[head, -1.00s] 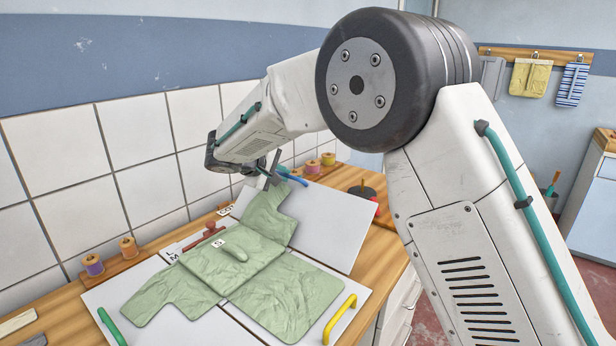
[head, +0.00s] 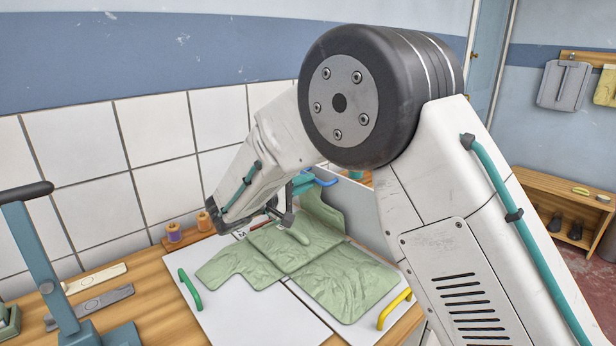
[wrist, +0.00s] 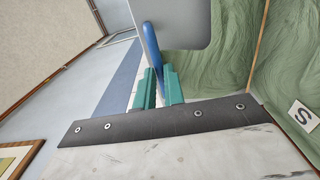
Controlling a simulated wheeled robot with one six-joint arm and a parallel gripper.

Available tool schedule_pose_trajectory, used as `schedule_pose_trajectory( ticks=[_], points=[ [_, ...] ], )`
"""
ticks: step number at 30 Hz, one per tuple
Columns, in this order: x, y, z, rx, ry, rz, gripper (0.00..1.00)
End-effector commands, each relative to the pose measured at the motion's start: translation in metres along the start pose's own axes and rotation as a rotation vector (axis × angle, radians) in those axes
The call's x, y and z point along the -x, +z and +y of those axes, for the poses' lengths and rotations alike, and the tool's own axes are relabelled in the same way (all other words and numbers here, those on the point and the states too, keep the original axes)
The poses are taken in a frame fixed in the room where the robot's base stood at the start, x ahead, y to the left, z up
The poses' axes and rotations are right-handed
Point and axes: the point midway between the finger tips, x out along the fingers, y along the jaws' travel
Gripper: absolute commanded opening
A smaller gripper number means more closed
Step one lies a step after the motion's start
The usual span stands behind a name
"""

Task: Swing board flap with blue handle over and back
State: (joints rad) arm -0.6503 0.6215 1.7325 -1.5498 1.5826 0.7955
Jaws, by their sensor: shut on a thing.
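The flap with the blue handle stands raised on the folding board; its pale panel (head: 362,212) is seen behind the shirt sleeve, tilted up. The blue handle (head: 326,183) is at its upper edge. In the wrist view the blue handle (wrist: 150,42) passes between the teal fingers of my gripper (wrist: 160,84), which is shut on it, with the pale flap (wrist: 190,22) beside it. In the head view my gripper (head: 300,186) is partly hidden by my arm. A green shirt (head: 270,245) lies on the board, one part lifted with the flap.
A green handle (head: 190,290) and a yellow handle (head: 395,308) mark the board's other flaps, which lie flat. Thread spools (head: 175,233) stand by the tiled wall. A blue-grey lever device (head: 45,260) stands at left.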

Motion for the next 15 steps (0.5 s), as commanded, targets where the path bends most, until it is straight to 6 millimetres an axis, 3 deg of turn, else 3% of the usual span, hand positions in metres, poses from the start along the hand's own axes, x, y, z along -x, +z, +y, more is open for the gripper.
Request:
schedule_pose_trajectory(
  ticks=[1,3,15],
  points=[
    [0.003,0.003,-0.016,0.02,-0.015,-0.003,0.0],
    [0.008,0.003,-0.021,0.023,-0.017,-0.003,0.0],
    [0.019,0.006,-0.034,0.022,-0.019,-0.012,0.0]
  ],
)
